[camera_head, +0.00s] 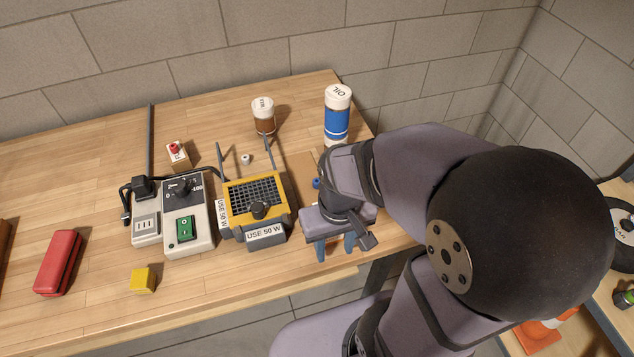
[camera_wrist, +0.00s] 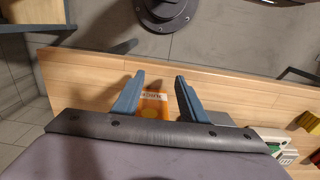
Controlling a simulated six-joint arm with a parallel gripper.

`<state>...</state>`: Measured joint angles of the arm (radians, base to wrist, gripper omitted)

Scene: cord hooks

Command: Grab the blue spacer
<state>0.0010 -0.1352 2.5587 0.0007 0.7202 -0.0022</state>
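A small blue piece, which looks like the blue spacer (camera_head: 316,183), shows just left of my wrist in the head view. It sits by a brown board, and my arm partly blocks that area. I cannot make the blue piece out in the wrist view. My gripper (camera_head: 335,246) points down near the table's front edge, nearer the front than the blue piece. In the wrist view its two blue-grey fingers (camera_wrist: 158,84) stand apart with nothing held between them. An orange and white label or card (camera_wrist: 153,105) shows beyond the gap.
A yellow caged box (camera_head: 243,216) marked USE 50 W and a grey control box (camera_head: 188,228) stand left of my gripper. A small white piece (camera_head: 246,159), a brown jar (camera_head: 264,118) and an OIL bottle (camera_head: 337,118) stand farther back. A yellow block (camera_head: 143,280) lies front left.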

